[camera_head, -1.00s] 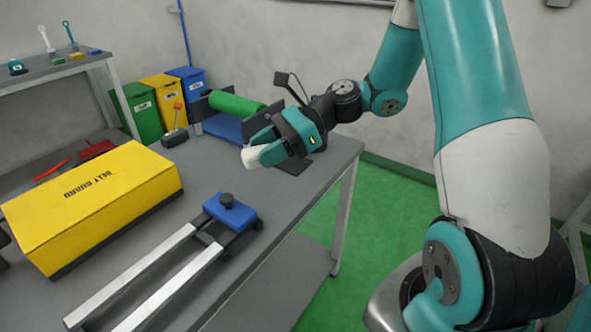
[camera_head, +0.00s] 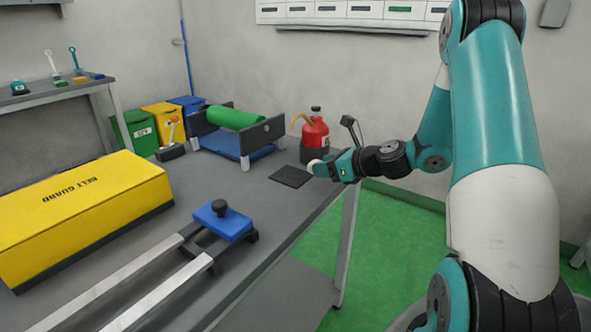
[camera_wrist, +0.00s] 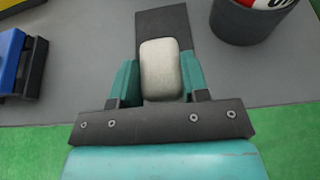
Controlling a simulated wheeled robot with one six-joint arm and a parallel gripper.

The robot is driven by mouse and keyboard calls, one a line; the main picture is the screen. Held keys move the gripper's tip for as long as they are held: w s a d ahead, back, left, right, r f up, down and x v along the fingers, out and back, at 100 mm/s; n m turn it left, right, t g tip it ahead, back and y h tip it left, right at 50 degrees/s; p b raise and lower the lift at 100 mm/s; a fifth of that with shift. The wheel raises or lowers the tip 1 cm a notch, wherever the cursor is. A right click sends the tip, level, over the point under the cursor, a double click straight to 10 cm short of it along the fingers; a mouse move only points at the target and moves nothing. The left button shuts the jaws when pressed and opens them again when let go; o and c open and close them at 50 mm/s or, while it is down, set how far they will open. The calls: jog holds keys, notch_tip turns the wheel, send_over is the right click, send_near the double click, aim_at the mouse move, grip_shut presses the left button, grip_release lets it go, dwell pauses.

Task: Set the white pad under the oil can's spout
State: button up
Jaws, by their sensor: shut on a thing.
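The white pad (camera_wrist: 161,70) is held between the two fingers of my gripper (camera_wrist: 158,82) in the wrist view. In the head view my gripper (camera_head: 322,168) is shut on it near the table's right edge, with only a bit of the pad showing. The red oil can (camera_head: 315,135) stands upright in a dark base at the table's back right, behind my gripper. Its yellowish spout (camera_head: 299,120) points left. In the wrist view only the can's lower part (camera_wrist: 243,22) shows, at the top right, apart from the pad.
A flat dark plate (camera_head: 291,177) lies on the table left of my gripper; it also shows beyond the pad in the wrist view (camera_wrist: 160,20). A green roller (camera_head: 236,117) on a blue frame stands left of the can. A yellow belt guard (camera_head: 80,215) fills the left side.

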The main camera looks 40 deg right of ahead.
send_over(296, 177)
jog(key=shift+s, duration=0.1)
jog(key=shift+f, duration=1.75)
jog(key=shift+f, duration=0.15)
jog(key=o, duration=1)
jog(key=shift+c, duration=0.2)
